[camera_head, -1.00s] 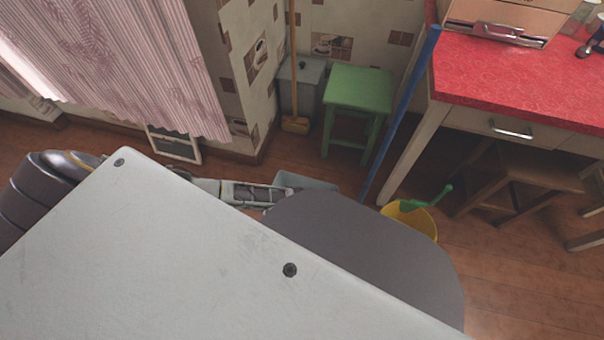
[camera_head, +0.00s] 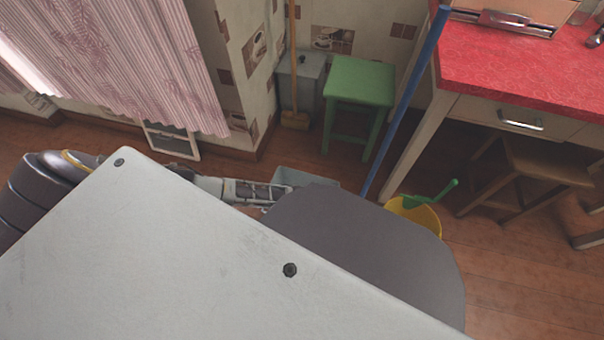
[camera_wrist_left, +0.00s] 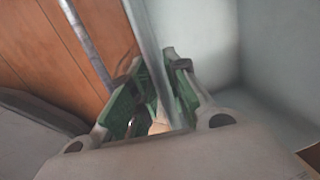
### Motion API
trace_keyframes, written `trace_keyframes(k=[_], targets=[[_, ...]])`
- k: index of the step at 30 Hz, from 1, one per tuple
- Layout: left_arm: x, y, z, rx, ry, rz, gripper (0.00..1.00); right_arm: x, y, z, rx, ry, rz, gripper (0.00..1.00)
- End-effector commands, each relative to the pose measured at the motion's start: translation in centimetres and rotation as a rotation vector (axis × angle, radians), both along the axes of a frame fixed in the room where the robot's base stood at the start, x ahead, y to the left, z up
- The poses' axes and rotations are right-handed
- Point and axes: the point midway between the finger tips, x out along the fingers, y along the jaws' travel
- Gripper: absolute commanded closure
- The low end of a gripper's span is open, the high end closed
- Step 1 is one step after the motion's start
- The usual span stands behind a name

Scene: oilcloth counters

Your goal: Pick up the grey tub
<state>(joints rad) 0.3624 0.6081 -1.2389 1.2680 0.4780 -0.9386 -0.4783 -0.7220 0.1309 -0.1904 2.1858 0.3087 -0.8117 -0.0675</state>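The grey tub (camera_head: 306,177) is a pale blue-grey open container low near the floor. In the head view my grey panel and dark base hide much of it. My left arm reaches its left side; the fingertips are hard to make out there. In the left wrist view my left gripper (camera_wrist_left: 152,62) has its green-padded fingers on either side of the tub's thin wall (camera_wrist_left: 148,40), closed in on it near the tips. The tub's pale inside (camera_wrist_left: 195,35) lies to the right. My right gripper is in neither view.
A yellow bucket (camera_head: 424,222) with a green handled tool stands right of the tub. A blue pole (camera_head: 405,100) leans beside the red-topped counter (camera_head: 520,70). A green stool (camera_head: 360,82) and broom (camera_head: 293,60) stand behind. Wooden floor (camera_head: 500,270) is bare at lower right.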

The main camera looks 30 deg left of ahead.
Motion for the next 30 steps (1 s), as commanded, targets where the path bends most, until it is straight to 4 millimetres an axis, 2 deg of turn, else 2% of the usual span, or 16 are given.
trace_keyframes(k=[17, 21, 30], targets=[[0.06, -0.01, -0.2, -0.001, 0.0, 0.0, 0.83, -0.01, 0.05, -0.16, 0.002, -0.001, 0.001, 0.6], [0.06, -0.01, -0.2, -0.001, 0.0, 0.0, 1.0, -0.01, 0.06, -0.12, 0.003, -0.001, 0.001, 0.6], [0.1, 0.0, -0.18, -0.001, -0.001, 0.0, 1.0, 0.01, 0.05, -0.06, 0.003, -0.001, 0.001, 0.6]])
